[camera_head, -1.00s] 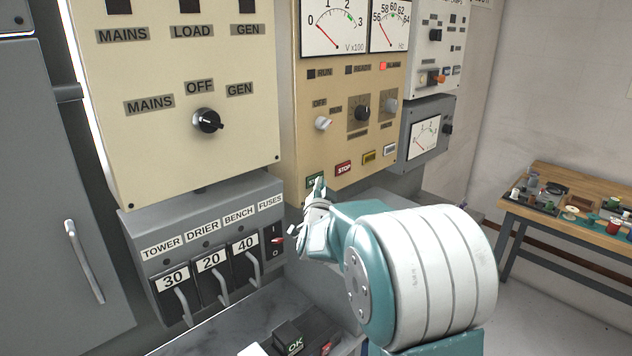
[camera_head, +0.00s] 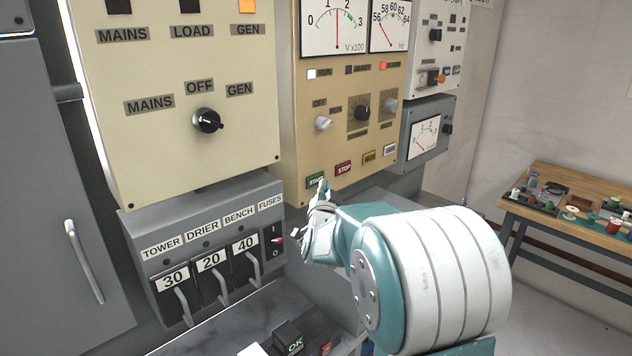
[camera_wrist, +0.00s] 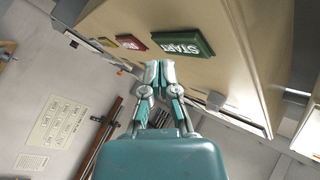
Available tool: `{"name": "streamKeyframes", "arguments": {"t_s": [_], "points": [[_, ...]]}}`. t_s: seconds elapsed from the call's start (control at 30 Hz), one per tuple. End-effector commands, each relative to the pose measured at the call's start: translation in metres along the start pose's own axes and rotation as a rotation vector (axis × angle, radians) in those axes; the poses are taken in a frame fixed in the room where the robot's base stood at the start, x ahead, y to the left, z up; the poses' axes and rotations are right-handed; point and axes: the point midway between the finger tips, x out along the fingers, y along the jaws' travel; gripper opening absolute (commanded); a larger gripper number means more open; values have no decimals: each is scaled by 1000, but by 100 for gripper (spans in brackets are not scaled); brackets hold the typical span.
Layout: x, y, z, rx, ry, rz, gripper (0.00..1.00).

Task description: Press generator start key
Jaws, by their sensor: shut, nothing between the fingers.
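The green START key (camera_head: 314,181) sits at the lower left of the tan generator panel (camera_head: 340,160), partly covered by my fingertips in the head view. It also shows in the wrist view (camera_wrist: 182,43), green with white lettering. My gripper (camera_head: 322,186) is shut and empty, its tips just in front of the key. In the wrist view the closed fingertips (camera_wrist: 159,70) lie just below the key, and a small gap seems to separate them. The RUN lamp (camera_head: 312,74) is lit white, and the voltmeter (camera_head: 333,27) needle stands near mid-scale.
A red STOP key (camera_head: 344,169) and a yellow key (camera_head: 369,158) sit right of START. The breaker box (camera_head: 200,235) with levers is at lower left. The GEN lamp (camera_head: 248,6) glows orange on the cream panel. A workbench (camera_head: 570,215) stands at right.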

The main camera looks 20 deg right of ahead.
Motion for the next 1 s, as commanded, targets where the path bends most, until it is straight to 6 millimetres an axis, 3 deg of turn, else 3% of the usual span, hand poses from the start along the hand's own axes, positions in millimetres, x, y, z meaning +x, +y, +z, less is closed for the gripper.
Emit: {"name": "streamKeyframes", "arguments": {"t_s": [0.7, 1.0], "points": [[-34, 25, -25, 0, 1, 1, 0], [-35, 25, -25, 0, 0, 0, 0]]}}
